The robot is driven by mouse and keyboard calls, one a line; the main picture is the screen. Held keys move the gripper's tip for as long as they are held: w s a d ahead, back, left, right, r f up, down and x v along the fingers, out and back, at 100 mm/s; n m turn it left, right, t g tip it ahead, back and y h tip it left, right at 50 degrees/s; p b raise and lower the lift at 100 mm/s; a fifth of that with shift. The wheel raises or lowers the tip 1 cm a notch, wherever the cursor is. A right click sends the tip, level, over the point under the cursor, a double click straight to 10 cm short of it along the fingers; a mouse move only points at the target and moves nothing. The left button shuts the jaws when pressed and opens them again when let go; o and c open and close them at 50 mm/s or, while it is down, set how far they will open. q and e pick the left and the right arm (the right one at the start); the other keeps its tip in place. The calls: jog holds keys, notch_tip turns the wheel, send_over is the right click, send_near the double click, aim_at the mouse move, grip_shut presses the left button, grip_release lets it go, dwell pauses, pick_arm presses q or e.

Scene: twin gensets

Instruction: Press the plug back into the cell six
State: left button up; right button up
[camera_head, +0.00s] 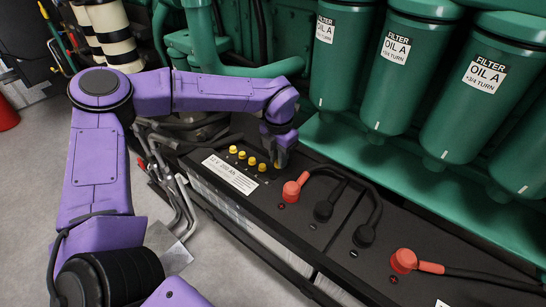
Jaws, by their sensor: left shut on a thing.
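My left gripper (281,163) points down over the top of the black battery (330,200), at the near right end of a row of yellow plugs. It is shut on a plug, a bit of yellow showing at its fingertips (276,165). I cannot tell whether the plug is touching its hole or seated; the cell opening is hidden by the fingers. Several other yellow plugs (252,161) sit in line on the battery top, to the left of the gripper. My right gripper is not in view.
Red (291,191) and black (323,210) terminal caps with cables lie right of the gripper. Another red cap (403,261) sits at lower right. Green oil filters (411,55) and a green pipe (255,70) stand close behind. Bent metal rods (180,200) are left of the battery.

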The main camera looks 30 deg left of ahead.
aim_at(273, 176)
pick_arm(q)
jog(key=n, duration=0.4)
jog(key=shift+a, duration=0.2)
jog(key=n, duration=0.3)
jog(key=shift+w+a+f+n, duration=0.1)
jog(key=shift+a+n, duration=0.1)
jog(key=shift+n, duration=0.1)
jog(key=n, duration=0.4)
jog(key=shift+a+f, duration=0.1)
jog(key=shift+a, duration=0.15)
jog(key=n, duration=0.5)
jog(key=shift+w+a+f+n, duration=0.1)
jog(key=shift+w+a+n, duration=0.05)
jog(key=shift+a+n, duration=0.25)
jog(key=n, duration=0.3)
jog(key=shift+a+n+b, duration=0.1)
jog(key=shift+n+b, duration=0.2)
jog(key=shift+n, duration=0.1)
jog(key=shift+f+b, duration=2)
jog(key=shift+f, duration=0.75)
jog(key=shift+f, duration=0.15)
jog(key=o, duration=0.9)
